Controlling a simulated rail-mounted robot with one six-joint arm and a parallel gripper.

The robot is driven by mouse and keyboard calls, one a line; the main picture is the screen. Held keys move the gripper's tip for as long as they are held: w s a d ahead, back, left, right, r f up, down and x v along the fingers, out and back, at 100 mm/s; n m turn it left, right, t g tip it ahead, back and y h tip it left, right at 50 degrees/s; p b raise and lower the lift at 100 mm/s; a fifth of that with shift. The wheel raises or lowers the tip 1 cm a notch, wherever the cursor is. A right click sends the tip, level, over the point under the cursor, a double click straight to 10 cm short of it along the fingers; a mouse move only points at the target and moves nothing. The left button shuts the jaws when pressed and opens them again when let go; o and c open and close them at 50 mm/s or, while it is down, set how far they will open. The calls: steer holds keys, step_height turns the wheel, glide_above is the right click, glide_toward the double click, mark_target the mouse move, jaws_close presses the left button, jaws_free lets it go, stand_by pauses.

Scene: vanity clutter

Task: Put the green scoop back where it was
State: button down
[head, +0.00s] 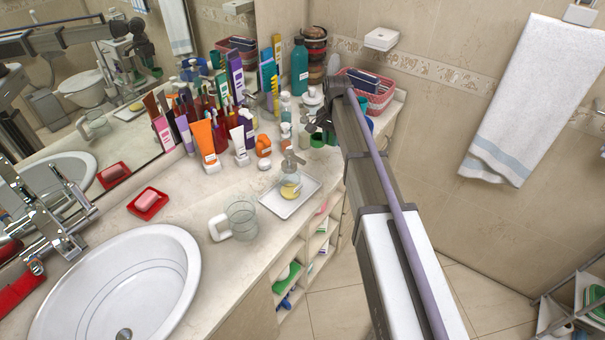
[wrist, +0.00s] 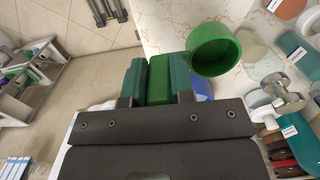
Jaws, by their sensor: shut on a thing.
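My gripper (wrist: 158,82) is shut on the green scoop. In the wrist view the scoop's green handle (wrist: 159,72) fills the space between the two dark teal fingers. Its round, hollow bowl (wrist: 213,50) shows just right of the right finger, over the counter edge; the finger hides where bowl and handle meet. In the head view my gripper (head: 323,121) is over the far right part of the counter, partly hidden by my arm. The scoop's green bowl (head: 316,141) shows small just below it. I cannot tell whether the scoop touches the counter.
Bottles and tubes crowd the counter by the mirror, with an orange tube (head: 206,140) in front. A pink basket (head: 369,92) stands behind my gripper. A white tray (head: 272,203) and a glass mug (head: 240,214) are nearer.

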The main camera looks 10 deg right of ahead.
steer(key=shift+w+d+f, duration=0.1)
steer(key=shift+w+f, duration=0.05)
steer(key=shift+f, duration=0.15)
steer(key=f+b, duration=0.6)
steer(key=shift+w+d+f+b, duration=0.1)
steer(key=shift+w+d+b, duration=0.05)
steer(key=shift+d+b, duration=0.15)
step_height(320, 180, down, 4)
steer(key=b, duration=0.4)
steer(key=shift+a, duration=0.1)
steer(key=shift+r+p, duration=0.3)
steer(key=shift+r, duration=0.05)
steer(key=shift+f, duration=0.3)
steer(key=c, duration=1)
jaws_free()
steer(key=shift+r, duration=0.1)
